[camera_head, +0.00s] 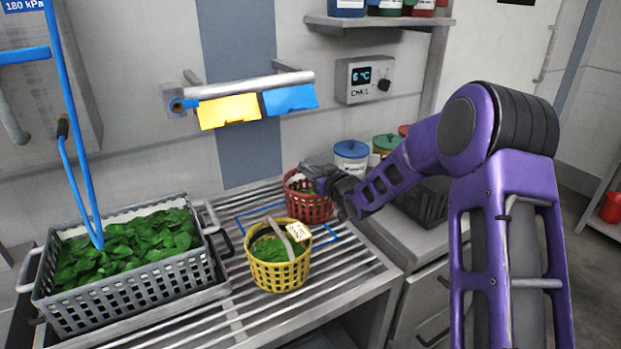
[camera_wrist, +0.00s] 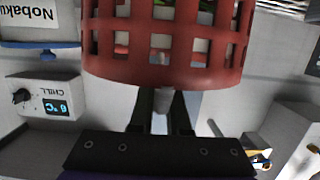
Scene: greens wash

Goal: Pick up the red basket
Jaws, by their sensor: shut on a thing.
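The red basket (camera_head: 309,209) is at the back of the slatted rack, behind and right of the yellow basket, with some green in it. In the wrist view the red basket (camera_wrist: 165,65) fills the upper middle, upside down in the picture. My gripper (camera_head: 322,180) meets it at its right side near the rim. In the wrist view my gripper (camera_wrist: 163,112) is shut on a part at the basket's edge; the grip itself is partly hidden. I cannot tell whether the basket's bottom touches the rack.
The yellow basket (camera_head: 281,274) with greens stands close in front on the slatted rack (camera_head: 350,281). A grey crate (camera_head: 135,298) of leaves is at the left. Lidded jars (camera_head: 351,157) and a dark crate (camera_head: 424,203) stand on the counter right of the rack.

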